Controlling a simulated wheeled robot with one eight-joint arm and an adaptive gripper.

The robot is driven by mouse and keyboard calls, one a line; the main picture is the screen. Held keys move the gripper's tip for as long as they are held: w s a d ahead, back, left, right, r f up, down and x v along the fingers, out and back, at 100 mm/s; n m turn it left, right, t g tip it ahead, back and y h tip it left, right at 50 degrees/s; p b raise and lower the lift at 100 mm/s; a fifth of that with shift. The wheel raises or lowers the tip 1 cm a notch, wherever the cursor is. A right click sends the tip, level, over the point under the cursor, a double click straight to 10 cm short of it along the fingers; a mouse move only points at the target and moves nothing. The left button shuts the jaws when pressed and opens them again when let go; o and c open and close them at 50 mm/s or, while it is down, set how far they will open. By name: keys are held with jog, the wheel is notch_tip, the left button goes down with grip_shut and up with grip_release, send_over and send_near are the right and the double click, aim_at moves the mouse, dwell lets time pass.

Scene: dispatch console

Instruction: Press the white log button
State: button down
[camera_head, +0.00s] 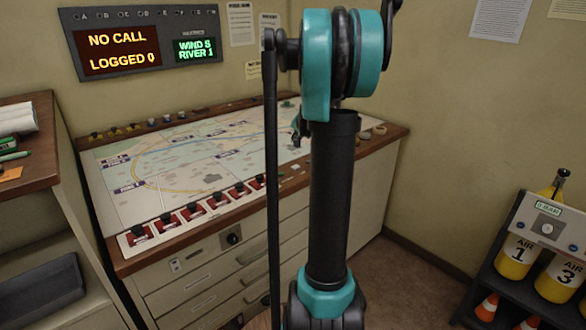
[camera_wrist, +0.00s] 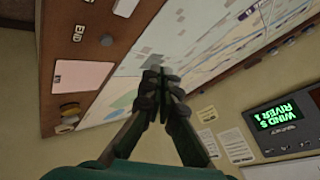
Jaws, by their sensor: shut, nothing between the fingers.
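My gripper (camera_wrist: 160,85) shows in the wrist view, its dark fingers together and empty, over the map console. In the head view my arm hides most of it. A pale, rounded button-like thing (camera_wrist: 125,7) sits on the brown wooden rim at the top edge of the wrist view, apart from the fingers. I cannot tell whether it is the white log button. In the head view that part of the rim is largely behind my arm. The console (camera_head: 165,165) has a light map top with a row of red switches (camera_head: 193,211) along its front.
A wall display (camera_head: 140,45) reads NO CALL and LOGGED 0. A pink card (camera_wrist: 83,75) and knobs (camera_wrist: 70,110) lie on the rim. A shelf (camera_head: 45,190) stands left. A rack with yellow bottles (camera_head: 515,257) stands right. Floor shows between console and rack.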

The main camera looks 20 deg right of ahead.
aim_at(296, 167)
jog(key=shift+f, duration=0.1)
jog(key=shift+f, duration=4.3)
jog(key=shift+f, duration=0.15)
jog(key=shift+f, duration=0.25)
jog(key=shift+f, duration=0.4)
jog(key=shift+r, duration=0.8)
jog(key=shift+r, duration=0.1)
jog(key=shift+r, duration=2.45)
